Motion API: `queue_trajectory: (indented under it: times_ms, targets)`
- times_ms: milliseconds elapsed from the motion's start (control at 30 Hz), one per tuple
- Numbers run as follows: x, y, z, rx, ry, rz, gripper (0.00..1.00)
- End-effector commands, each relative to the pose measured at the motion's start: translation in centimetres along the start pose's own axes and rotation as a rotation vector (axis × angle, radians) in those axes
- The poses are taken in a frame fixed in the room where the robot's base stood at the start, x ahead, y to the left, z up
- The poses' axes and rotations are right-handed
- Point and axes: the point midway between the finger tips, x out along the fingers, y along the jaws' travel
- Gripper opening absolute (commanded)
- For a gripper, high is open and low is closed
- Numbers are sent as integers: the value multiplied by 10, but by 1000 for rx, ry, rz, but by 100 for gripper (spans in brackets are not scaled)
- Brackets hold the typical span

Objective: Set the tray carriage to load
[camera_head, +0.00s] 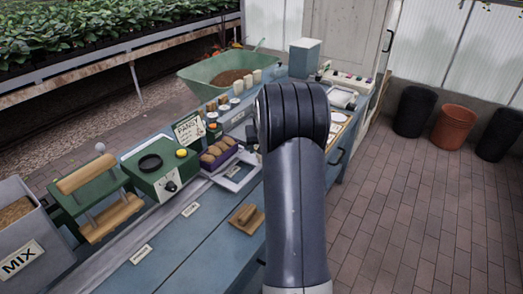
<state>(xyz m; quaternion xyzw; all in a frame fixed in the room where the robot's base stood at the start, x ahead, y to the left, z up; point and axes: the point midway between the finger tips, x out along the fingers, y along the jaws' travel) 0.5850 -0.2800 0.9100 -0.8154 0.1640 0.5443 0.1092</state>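The likely tray carriage is a light grey frame with a rectangular opening (238,187), on the long rail along the blue workbench (192,258). It sits just right of a purple tray (232,160) holding several brown blocks or pots. Small white labels (190,209) and (142,255) lie along the rail; their words are too small to read. My arm rises through the middle of the picture, right of the carriage, and hides part of the bench. My gripper is not clearly visible; a small dark part shows at the left of the arm's bend.
A green press with wooden rollers (100,205), a green box with a black dial (152,170) and a grey MIX bin (28,235) line the left. A wooden hand tool (246,217) lies on the bench front. Dark and terracotta pots (453,128) stand on the open brick floor.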

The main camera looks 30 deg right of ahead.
Motion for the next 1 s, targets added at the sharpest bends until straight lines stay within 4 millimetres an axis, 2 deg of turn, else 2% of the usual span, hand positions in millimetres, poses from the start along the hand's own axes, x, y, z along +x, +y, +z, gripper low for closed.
queue_trajectory:
  times_ms: [33,200,433,833,1000]
  targets:
    - [-12,0,-1,0,5,1,51]
    - [-47,1,-1,1,4,1,51]
    - [-77,1,0,1,2,1,51]
    - [-83,1,0,1,0,1,51]
    - [-75,1,0,1,-2,1,51]
